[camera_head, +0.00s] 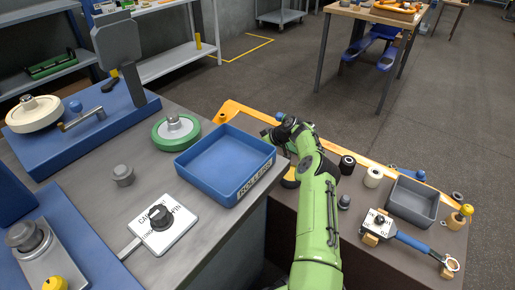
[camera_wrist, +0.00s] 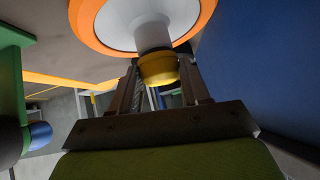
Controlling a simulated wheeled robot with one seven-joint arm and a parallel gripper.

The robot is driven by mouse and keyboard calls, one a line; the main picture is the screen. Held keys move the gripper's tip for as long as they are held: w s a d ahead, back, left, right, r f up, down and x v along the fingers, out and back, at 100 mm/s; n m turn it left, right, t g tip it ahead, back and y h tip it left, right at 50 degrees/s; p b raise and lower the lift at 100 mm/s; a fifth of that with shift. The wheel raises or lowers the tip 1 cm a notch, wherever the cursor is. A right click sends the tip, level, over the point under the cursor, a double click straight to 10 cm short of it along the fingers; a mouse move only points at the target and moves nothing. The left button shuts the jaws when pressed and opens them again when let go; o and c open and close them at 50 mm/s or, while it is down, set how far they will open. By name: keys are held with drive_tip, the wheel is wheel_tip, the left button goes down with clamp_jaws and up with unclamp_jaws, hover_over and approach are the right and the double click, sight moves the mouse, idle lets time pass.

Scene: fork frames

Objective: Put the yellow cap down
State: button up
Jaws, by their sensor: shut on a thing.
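In the wrist view, a yellow cap (camera_wrist: 158,69) sits between the fingertips of my gripper (camera_wrist: 160,84), which is shut on it. A white stem and a broad white disc with an orange rim (camera_wrist: 88,38) show just beyond the cap. I cannot tell whether the cap touches the stem. In the head view my gripper (camera_head: 270,132) is beside the far right corner of the blue ROLLERS tray (camera_head: 255,178), mostly hidden by my dark wrist. The held cap cannot be made out there.
The grey bench holds a green-rimmed wheel (camera_head: 160,133), a knob on a white plate (camera_head: 163,225) and a grey knob (camera_head: 122,175). At right, a lower table holds a grey bin (camera_head: 412,203), black and white rollers and a blue-handled tool (camera_head: 412,242).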

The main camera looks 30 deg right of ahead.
drive_tip(key=o, duration=1)
drive_tip(key=shift+r, duration=0.1)
drive_tip(key=shift+o, duration=0.2)
